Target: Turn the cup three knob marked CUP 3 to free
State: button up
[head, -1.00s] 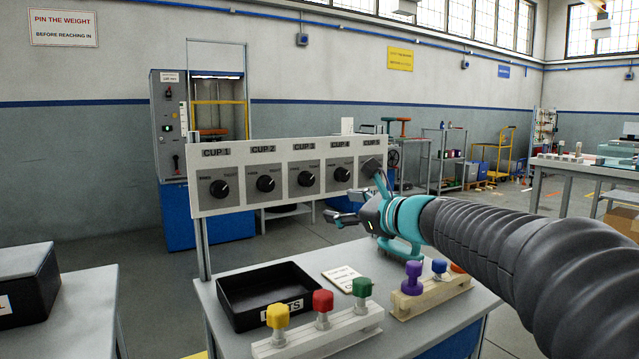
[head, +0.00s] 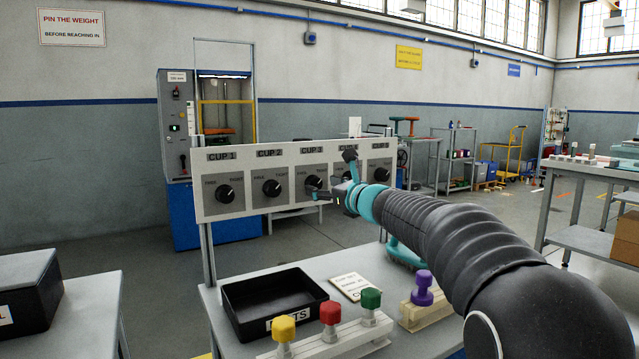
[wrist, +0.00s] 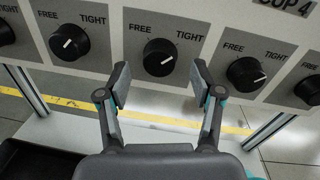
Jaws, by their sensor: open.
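The CUP 3 knob (head: 313,181) is a round black dial on a grey plate with FREE at left and TIGHT at right. My gripper (head: 331,174) is in front of the panel by CUP 3 and CUP 4. In the wrist view my gripper (wrist: 161,82) is open and empty, one finger on each side below the knob, apparently not touching it. My gripper partly hides the CUP 4 plate in the head view.
The CUP 2 knob (wrist: 69,43) and CUP 4 knob (wrist: 246,73) flank CUP 3 closely. The panel (head: 209,207) stands on posts above a table with a black tray (head: 240,317) and a white rack of coloured knobs (head: 340,343).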

aim_at(314, 184)
jog(key=shift+x, duration=1.15)
jog(key=c, duration=1.1)
jog(key=shift+c, duration=0.2)
